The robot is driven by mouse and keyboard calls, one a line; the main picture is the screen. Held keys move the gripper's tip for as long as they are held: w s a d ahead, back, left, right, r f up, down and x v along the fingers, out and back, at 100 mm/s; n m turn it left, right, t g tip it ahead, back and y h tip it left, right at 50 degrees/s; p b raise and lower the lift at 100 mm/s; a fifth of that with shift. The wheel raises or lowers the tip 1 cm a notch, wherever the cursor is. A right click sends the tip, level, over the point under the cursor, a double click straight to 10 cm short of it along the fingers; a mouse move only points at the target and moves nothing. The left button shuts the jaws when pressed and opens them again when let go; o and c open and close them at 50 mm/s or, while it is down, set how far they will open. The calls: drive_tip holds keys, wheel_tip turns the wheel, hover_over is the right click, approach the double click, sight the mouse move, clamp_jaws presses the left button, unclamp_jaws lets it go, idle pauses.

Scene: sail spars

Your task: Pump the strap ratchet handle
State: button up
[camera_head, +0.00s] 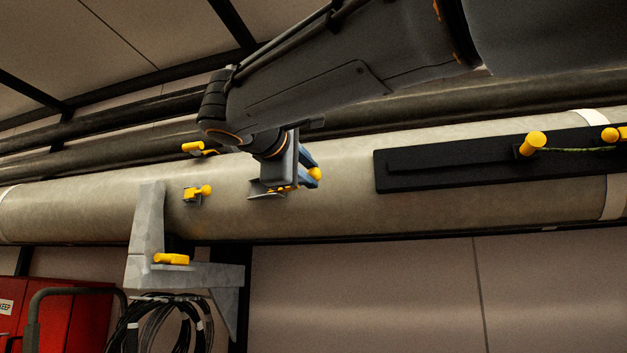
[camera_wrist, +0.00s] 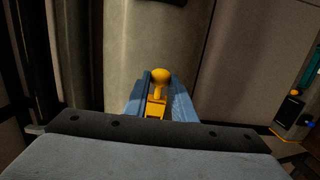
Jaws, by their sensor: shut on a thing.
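The ratchet handle, a yellow knob on a short yellow stem, shows at the side of the pale spar in the head view (camera_head: 315,174). It also shows in the wrist view (camera_wrist: 160,76), with a yellow block (camera_wrist: 155,109) at its foot. My gripper (camera_head: 308,172) has come to the handle from above, in front of the spar. In the wrist view, my gripper's two blue fingers (camera_wrist: 158,93) are closed on either side of the stem, with the knob standing out past their tips. The strap and most of the ratchet body are hidden behind my gripper.
The long spar (camera_head: 80,213) rests by a grey bracket (camera_head: 148,220). Similar yellow fittings (camera_head: 197,194) sit left of my gripper. A black plate (camera_head: 450,170) with yellow knobs is to the right. Coiled cables (camera_head: 165,325) and a red cabinet (camera_head: 62,312) are below left.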

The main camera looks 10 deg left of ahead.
drive_tip(key=shift+w+d, duration=0.3)
drive_tip(key=shift+w, duration=0.2)
drive_tip(key=shift+s+a, duration=0.7)
drive_tip(key=shift+s, duration=0.3)
drive_tip(key=shift+s+a, duration=0.7)
drive_tip(key=shift+s, duration=0.25)
drive_tip(key=shift+s+a, duration=0.1)
drive_tip(key=shift+s+a+p, duration=0.35)
drive_tip(key=shift+s+a, duration=0.3)
drive_tip(key=shift+a, duration=0.3)
drive_tip(key=shift+s+a+p, duration=0.3)
drive_tip(key=shift+s+a, duration=0.35)
drive_tip(key=shift+a, duration=0.25)
